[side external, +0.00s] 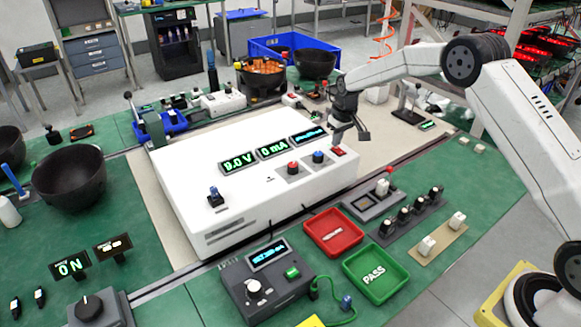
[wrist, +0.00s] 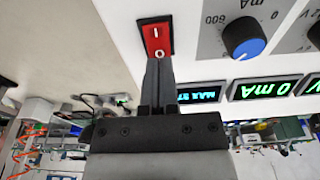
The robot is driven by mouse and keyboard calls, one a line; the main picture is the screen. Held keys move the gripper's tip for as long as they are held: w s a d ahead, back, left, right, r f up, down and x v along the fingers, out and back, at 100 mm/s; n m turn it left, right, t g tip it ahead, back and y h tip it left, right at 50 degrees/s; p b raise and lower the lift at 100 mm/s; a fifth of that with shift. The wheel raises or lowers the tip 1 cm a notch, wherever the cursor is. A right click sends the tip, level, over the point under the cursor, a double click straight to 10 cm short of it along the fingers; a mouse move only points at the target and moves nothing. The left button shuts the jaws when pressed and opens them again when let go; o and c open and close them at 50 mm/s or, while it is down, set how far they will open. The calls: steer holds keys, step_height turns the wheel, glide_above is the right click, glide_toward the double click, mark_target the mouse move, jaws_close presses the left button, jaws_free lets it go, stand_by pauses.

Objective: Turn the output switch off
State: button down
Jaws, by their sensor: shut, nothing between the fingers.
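The output switch is a red rocker in a black frame, marked I and O (wrist: 156,38). In the side external view it is the small red switch (side external: 338,151) at the right end of the white power supply (side external: 190,170). My gripper (wrist: 159,62) is shut and empty, its fingertips at the O end of the rocker. I cannot tell whether they touch it. In the side external view my gripper (side external: 350,137) is just above and beside the switch. The supply's displays (side external: 272,149) read 9.0 V and 0 mA; a third display is blue.
A blue knob (wrist: 243,42) and a red knob (side external: 293,167) sit near the switch. A red tray (side external: 334,232) and a green PASS tray (side external: 375,273) lie in front. A separate display (side external: 72,267) reads ON.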

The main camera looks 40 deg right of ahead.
mark_target(337, 151)
steer(key=shift+f, duration=0.5)
stand_by(0.4)
steer(key=shift+r, duration=3.55)
steer(key=shift+s+a+r, duration=0.15)
steer(key=shift+s+a, duration=0.2)
steer(key=shift+s, duration=0.15)
steer(key=s+a, duration=0.3)
steer(key=s, duration=0.7)
steer(key=s+a, duration=0.3)
steer(key=s, duration=0.7)
steer(key=s+a+f, duration=0.1)
steer(key=s+a, duration=0.1)
steer(key=s, duration=0.8)
steer(key=shift+s+a+t, duration=0.4)
steer(key=shift+f, duration=0.1)
